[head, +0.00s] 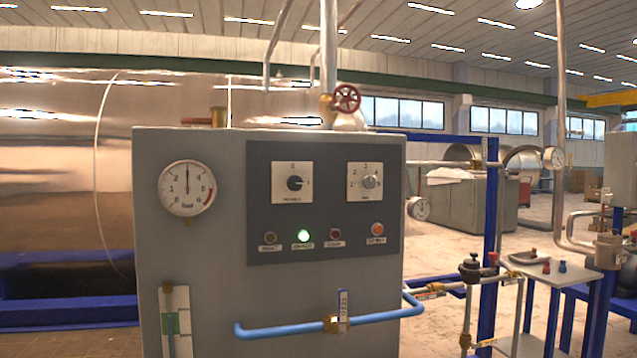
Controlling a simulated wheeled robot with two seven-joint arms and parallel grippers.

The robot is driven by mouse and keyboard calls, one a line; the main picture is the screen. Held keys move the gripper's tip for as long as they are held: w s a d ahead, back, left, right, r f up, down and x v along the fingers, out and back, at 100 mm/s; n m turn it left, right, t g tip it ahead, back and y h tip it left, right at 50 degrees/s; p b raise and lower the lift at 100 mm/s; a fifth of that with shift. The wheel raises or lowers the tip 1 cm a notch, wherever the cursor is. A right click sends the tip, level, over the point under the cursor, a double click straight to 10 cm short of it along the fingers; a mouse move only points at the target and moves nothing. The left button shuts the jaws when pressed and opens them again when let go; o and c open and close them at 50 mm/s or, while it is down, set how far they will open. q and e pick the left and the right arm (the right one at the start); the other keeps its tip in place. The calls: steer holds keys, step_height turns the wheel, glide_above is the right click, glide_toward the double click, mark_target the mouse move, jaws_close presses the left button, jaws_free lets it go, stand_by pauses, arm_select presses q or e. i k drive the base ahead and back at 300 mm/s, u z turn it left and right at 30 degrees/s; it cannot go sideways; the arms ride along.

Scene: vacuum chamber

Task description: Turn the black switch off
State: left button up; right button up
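The black switch (295,183) is a round rotary knob on a white square plate, in the left part of the dark panel on the grey cabinet. Its pointer appears turned to the right, toward the mark at the plate's right side, with a "0" mark above the knob. A grey knob (369,182) sits on a similar white plate to its right. Neither of my grippers is in the head view.
The grey cabinet (215,260) fills the middle. It carries a pressure gauge (186,188), a lit green lamp (303,236) and a blue pipe (275,329) with a valve. A red handwheel (346,99) stands above. Pipes and a small table (545,272) are at right.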

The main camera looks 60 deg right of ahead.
mark_target(295, 183)
steer(key=z, duration=1)
steer(key=i, duration=0.95)
steer(key=z, duration=1.05)
